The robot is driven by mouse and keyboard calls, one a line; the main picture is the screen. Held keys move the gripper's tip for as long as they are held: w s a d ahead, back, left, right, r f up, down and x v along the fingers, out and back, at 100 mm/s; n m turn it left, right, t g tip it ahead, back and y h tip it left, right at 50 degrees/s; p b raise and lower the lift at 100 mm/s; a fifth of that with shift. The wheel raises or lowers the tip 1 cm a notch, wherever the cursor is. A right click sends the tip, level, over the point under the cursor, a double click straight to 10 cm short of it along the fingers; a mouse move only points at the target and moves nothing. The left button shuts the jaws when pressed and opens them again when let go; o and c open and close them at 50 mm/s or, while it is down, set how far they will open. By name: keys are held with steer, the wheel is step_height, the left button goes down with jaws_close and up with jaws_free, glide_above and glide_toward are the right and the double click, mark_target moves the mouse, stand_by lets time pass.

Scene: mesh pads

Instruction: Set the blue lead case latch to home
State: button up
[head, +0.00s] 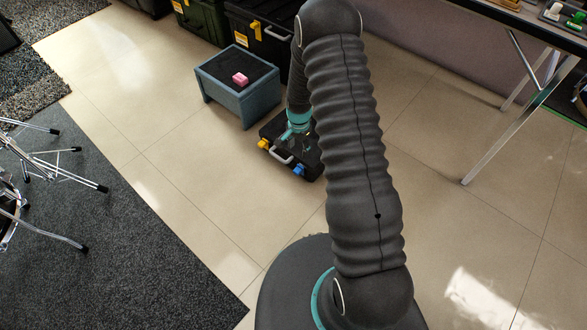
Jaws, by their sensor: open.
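A small black case (309,160) lies on the tiled floor, partly covered by my arm. Its near side carries a blue latch (298,169) at the right, a yellow latch (264,144) at the left and a grey handle (281,156) between them. The blue latch is too small in the head view to tell its position. My gripper (287,140) is open above the top of the case, behind the handle and up and left of the blue latch. Its fingers are dark against the black lid, so I cannot tell whether they touch it.
A blue-grey stool (236,100) with a pink block (240,79) on it stands just behind and left of the case. Large dark cases (262,35) line the back. A table leg (492,135) stands right, chrome stand legs (45,170) left. The floor in front is clear.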

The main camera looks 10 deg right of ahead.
mark_target(298, 170)
step_height(298, 170, down, 14)
steer(key=shift+r, duration=0.1)
stand_by(0.5)
jaws_close()
